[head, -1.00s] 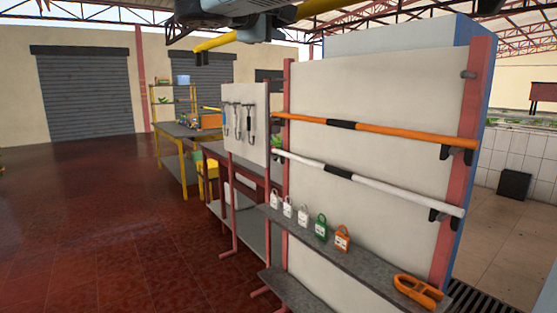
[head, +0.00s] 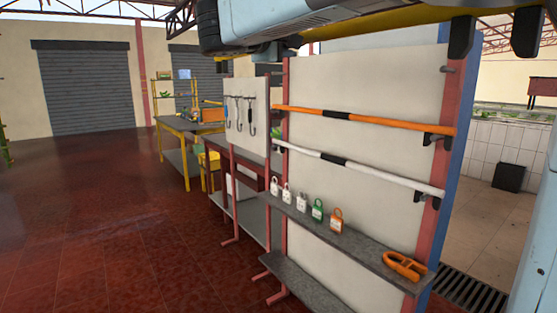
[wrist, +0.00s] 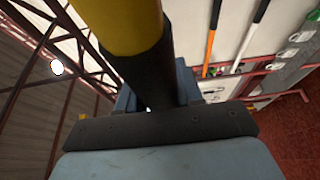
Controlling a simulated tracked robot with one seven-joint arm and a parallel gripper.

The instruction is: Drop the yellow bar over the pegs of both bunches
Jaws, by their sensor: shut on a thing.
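The yellow bar (head: 390,38) runs across the top of the head view, above the rack. Black pieces (head: 463,36) hang below it towards the right. In the wrist view the yellow bar (wrist: 130,25) has a dark middle section that passes between the fingers. My gripper (wrist: 155,92) is shut on the bar at this dark section. The fingers are partly hidden behind the bar and the dark palm.
The rack (head: 360,90) holds an orange bar (head: 390,124) and a white bar (head: 385,176). Padlocks (head: 318,210) and an orange clamp (head: 405,266) sit on its shelf. A yellow-legged bench (head: 185,130) stands behind. Open red floor (head: 100,230) lies left. Something green (head: 4,150) shows at the left edge.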

